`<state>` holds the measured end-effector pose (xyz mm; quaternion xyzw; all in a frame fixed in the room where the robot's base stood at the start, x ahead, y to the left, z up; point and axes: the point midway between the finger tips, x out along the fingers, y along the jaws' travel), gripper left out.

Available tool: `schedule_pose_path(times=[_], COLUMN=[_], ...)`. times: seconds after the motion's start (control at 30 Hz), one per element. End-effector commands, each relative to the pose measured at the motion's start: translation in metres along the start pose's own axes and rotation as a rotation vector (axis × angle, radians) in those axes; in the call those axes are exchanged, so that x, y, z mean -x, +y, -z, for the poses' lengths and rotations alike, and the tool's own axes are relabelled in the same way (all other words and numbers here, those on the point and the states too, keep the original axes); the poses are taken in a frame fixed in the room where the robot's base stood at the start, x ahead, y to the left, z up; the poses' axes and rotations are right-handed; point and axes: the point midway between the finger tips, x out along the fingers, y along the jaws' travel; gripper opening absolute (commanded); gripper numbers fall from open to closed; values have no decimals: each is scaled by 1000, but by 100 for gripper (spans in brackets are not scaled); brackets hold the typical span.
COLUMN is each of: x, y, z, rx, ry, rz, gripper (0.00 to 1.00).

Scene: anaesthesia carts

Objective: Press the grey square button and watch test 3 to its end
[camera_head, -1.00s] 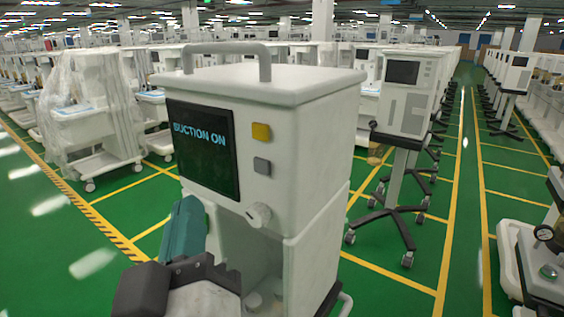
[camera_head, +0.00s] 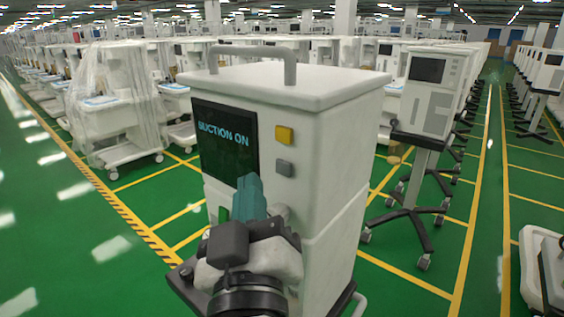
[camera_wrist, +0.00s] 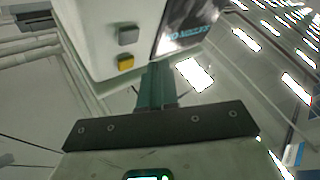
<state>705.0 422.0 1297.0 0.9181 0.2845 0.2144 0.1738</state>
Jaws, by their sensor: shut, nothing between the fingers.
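The grey square button (camera_head: 284,168) is on the front of a white cart (camera_head: 330,150), just below a yellow square button (camera_head: 284,134). It also shows in the wrist view (camera_wrist: 128,34), with the yellow button (camera_wrist: 125,62) near it. The cart's dark screen (camera_head: 225,145) reads "SUCTION ON" in blue letters. My gripper (camera_head: 249,184) is shut and empty, its teal fingers pointing up in front of the cart, below and left of the grey button. In the wrist view the fingers (camera_wrist: 156,72) look apart from both buttons. The round knob is mostly hidden behind my gripper.
A grey handle (camera_head: 290,52) stands on top of the cart. A monitor on a wheeled stand (camera_head: 425,95) is to the right. A plastic-wrapped cart (camera_head: 110,110) is at the left.

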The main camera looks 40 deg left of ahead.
Motion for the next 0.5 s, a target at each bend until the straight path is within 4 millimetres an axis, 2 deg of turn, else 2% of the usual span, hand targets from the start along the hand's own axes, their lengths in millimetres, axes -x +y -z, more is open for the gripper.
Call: schedule_pose_path(times=[0.2,0.5], x=[-15,-20], y=[11,14], z=[-10,-14], rx=[1,0], ry=[0,1], rz=[-1,0], gripper=[0,0])
